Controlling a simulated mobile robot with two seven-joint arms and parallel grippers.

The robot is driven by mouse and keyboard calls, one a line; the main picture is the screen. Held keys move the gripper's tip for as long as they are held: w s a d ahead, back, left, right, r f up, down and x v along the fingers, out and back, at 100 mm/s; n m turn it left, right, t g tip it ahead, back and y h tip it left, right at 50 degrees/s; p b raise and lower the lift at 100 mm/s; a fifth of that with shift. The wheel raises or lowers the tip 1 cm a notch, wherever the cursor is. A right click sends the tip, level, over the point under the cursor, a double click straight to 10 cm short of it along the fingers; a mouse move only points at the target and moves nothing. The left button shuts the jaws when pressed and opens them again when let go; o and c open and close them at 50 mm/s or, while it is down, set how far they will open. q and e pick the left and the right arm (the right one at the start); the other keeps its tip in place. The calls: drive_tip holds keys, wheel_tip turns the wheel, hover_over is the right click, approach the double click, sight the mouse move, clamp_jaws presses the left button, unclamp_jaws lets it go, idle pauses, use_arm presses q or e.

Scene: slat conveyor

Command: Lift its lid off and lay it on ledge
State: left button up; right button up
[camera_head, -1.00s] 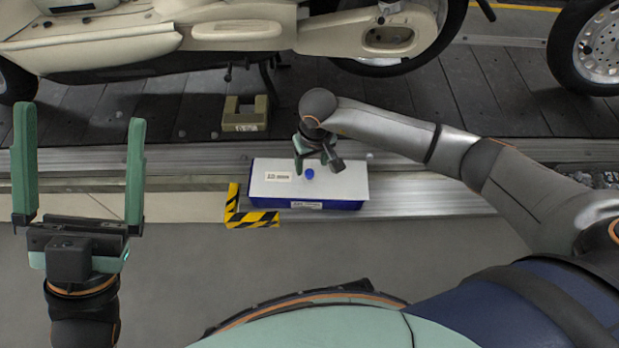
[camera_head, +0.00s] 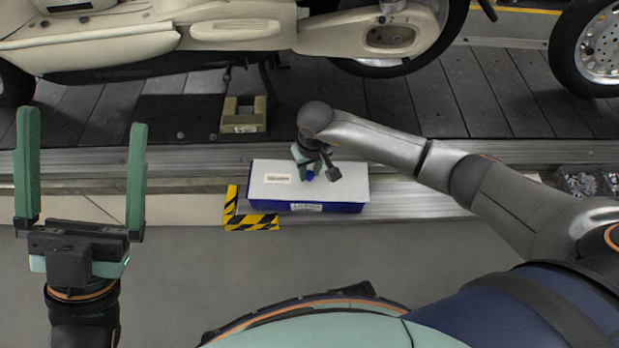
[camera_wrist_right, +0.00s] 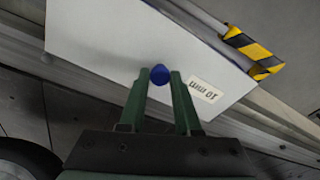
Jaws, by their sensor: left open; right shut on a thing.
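A blue box (camera_head: 340,207) with a white lid (camera_head: 345,183) sits on the metal ledge (camera_head: 420,206). The lid has a blue knob, clearest in the right wrist view (camera_wrist_right: 159,75), and a printed label (camera_wrist_right: 203,90). My right gripper (camera_head: 311,172) reaches down over the lid. Its two green fingers (camera_wrist_right: 160,78) are shut on the knob from both sides. The lid appears to rest on the box, with no clear gap between them. My left gripper (camera_head: 82,170) is open and empty at the left, apart from the box.
A yellow-black corner marking (camera_head: 248,214) lies left of the box. A beige block (camera_head: 243,116) stands on the dark slats (camera_head: 450,90) behind, near a cream scooter (camera_head: 235,30). A tray of small parts (camera_head: 585,182) is at the right.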

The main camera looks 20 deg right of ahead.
sight(309, 172)
clamp_jaws()
drive_tip(key=shift+r, duration=0.1)
drive_tip(key=shift+r, duration=0.45)
wheel_tip(309, 172, up, 2)
drive_tip(key=shift+r+p, duration=0.2)
drive_tip(key=shift+p, duration=0.45)
use_arm(q)
drive_tip(key=w+a+f+n+g+y+p, duration=0.1)
drive_tip(key=w+f+n+g+y+p, duration=0.1)
drive_tip(key=w+f+n+y+p, duration=0.2)
wheel_tip(309, 172, down, 6)
drive_tip(key=w+n+y, duration=0.2)
drive_tip(key=y, duration=0.2)
drive_tip(key=shift+w+a+g+y, duration=0.3)
drive_tip(key=shift+w, duration=0.1)
use_arm(e)
drive_tip(key=s+r, duration=0.9)
drive_tip(key=s, duration=0.5)
drive_tip(key=shift+a+r, duration=0.15)
drive_tip(key=shift+r, duration=0.1)
